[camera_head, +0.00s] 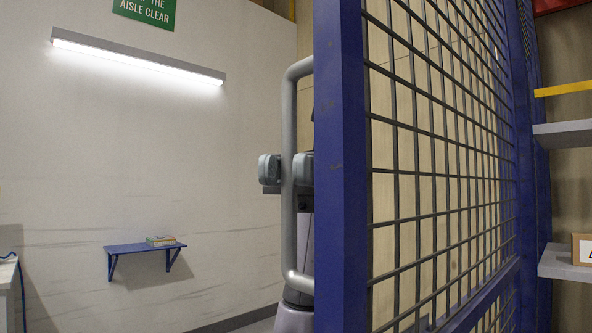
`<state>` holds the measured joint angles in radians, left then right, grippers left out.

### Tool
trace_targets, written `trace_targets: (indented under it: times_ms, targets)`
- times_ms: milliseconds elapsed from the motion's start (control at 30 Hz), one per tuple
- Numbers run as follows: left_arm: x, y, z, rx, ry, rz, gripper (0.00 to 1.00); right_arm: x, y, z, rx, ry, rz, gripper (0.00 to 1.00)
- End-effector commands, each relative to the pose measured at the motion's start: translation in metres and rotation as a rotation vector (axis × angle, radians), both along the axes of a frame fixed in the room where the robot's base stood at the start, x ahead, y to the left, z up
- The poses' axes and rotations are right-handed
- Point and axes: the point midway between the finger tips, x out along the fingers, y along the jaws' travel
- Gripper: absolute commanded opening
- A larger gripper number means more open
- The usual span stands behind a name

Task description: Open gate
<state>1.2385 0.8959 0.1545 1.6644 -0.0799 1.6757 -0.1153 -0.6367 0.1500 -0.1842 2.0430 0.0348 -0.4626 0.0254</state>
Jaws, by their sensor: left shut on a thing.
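The gate (342,200) has a blue frame with dark wire mesh. It fills the middle and right of the head view, its near upright close to me and its mesh side running away to the right. A grey U-shaped handle (289,235) stands out from the left side of that upright. My left gripper (287,169) is shut on the handle's vertical bar at about mid-height, one finger on each side. The upright hides part of the gripper and most of my left arm. My right gripper is out of view.
At the right edge, grey shelves (566,134) hold a cardboard box (583,250). A white surface (8,275) shows at lower left.

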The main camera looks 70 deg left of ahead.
Motion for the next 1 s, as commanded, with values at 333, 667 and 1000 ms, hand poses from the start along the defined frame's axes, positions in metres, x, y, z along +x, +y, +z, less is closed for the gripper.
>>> trace_targets:
  times_ms: [333,667,1000]
  targets:
    - [-0.0002,0.0020,0.0021,-0.008,0.006,-0.001,0.00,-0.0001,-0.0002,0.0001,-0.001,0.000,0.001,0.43]
    - [-0.0004,0.0016,0.0017,-0.006,0.004,-0.001,0.37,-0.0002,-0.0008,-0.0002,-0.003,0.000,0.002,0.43]
    - [0.0034,0.0070,0.0019,-0.005,0.003,-0.001,0.37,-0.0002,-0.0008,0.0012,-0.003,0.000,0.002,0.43]
